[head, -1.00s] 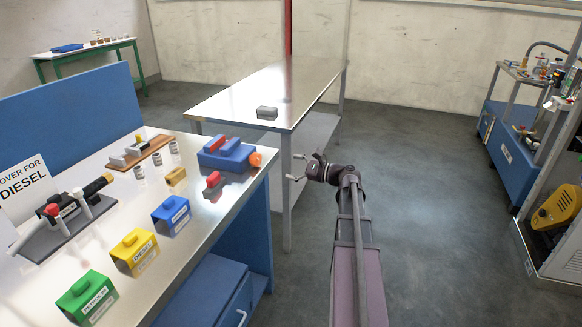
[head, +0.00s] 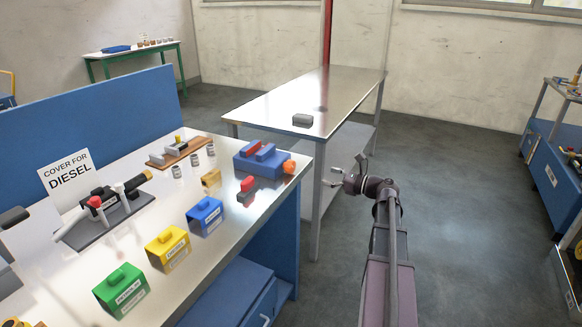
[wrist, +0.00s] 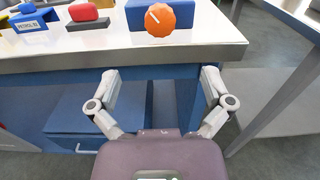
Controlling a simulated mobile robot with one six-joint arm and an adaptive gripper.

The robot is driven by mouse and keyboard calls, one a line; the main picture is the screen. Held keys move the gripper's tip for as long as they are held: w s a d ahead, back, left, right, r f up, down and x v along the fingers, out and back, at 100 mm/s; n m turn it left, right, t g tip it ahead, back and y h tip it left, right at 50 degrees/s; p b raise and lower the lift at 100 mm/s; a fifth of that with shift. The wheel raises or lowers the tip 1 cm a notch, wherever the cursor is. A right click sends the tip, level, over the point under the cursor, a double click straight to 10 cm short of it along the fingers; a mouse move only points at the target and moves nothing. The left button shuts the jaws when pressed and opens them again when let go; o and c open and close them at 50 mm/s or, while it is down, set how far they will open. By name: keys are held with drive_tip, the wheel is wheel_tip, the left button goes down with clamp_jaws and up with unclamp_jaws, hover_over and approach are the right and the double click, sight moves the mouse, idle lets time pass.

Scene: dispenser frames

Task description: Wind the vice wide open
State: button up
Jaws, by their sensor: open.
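The blue vice (head: 262,160) stands near the right end of the steel workbench, with two blue jaw blocks on top and a red piece beside them. Its orange round knob (head: 289,167) faces the bench's right edge. In the wrist view the knob (wrist: 160,19) shows a white mark, and only the vice's lower blue body (wrist: 190,14) is in sight. My gripper (head: 347,177) is open and empty, off the bench's right edge and apart from the knob. In the wrist view its two fingers (wrist: 158,85) are spread below the knob, in front of the bench edge.
A red-topped dark block (head: 247,189) lies just in front of the vice. Blue (head: 205,216), yellow (head: 167,248) and green (head: 121,290) labelled covers line the bench front. A second steel table (head: 345,88) with a grey block stands behind my gripper. Open floor lies to the right.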

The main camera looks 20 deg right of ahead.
sight(293, 167)
drive_tip(key=x, duration=1.3)
drive_tip(key=shift+w+a, duration=0.25)
drive_tip(key=shift+w, duration=0.05)
drive_tip(key=c, duration=1.1)
